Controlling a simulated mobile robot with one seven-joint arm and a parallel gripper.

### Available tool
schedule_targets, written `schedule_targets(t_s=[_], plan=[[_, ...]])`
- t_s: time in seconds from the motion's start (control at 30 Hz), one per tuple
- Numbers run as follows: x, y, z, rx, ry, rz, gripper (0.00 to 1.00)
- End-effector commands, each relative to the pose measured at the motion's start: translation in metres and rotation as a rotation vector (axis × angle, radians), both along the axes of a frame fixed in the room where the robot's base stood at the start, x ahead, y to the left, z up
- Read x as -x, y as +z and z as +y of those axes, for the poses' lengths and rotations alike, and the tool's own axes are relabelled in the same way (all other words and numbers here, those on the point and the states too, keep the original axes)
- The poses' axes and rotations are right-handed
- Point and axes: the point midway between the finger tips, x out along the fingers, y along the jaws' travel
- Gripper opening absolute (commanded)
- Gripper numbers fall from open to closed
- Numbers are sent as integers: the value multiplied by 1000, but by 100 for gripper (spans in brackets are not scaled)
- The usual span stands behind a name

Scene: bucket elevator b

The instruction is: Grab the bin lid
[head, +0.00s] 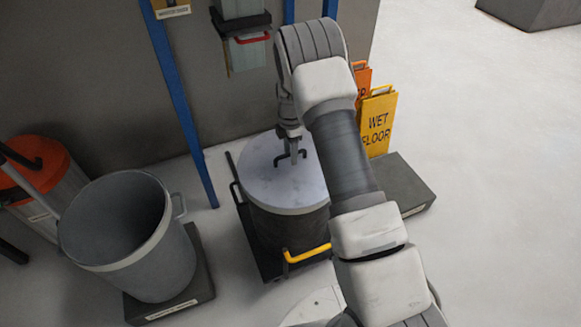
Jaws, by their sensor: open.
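The bin lid (262,184) is a round, pale grey disc lying flat on a dark round bin (285,228). A dark bracket-shaped piece near the lid's middle, at my gripper's tip, could be its handle or my fingers; I cannot tell which. My gripper (291,160) points down over the lid, right of its centre, with its jaws open and nothing seen held. Whether it touches the lid is unclear. My arm hides the lid's right edge and part of the bin.
An open grey bin (128,235) stands at the left on a dark base. An orange-topped bin (35,170) is behind it. A blue post (180,105) rises behind the lidded bin. A yellow wet floor sign (378,124) stands right of my arm.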

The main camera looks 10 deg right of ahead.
Motion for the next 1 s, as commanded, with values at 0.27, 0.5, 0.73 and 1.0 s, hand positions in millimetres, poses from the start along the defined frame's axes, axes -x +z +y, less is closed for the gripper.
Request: schedule_targets(t_s=[0.27,0.5,0.73,1.0], plan=[[0,-11,0,0,-1,-1,52],[0,-11,0,0,-1,0,16],[0,-11,0,0,-1,0,0],[0,-11,0,0,-1,0,0]])
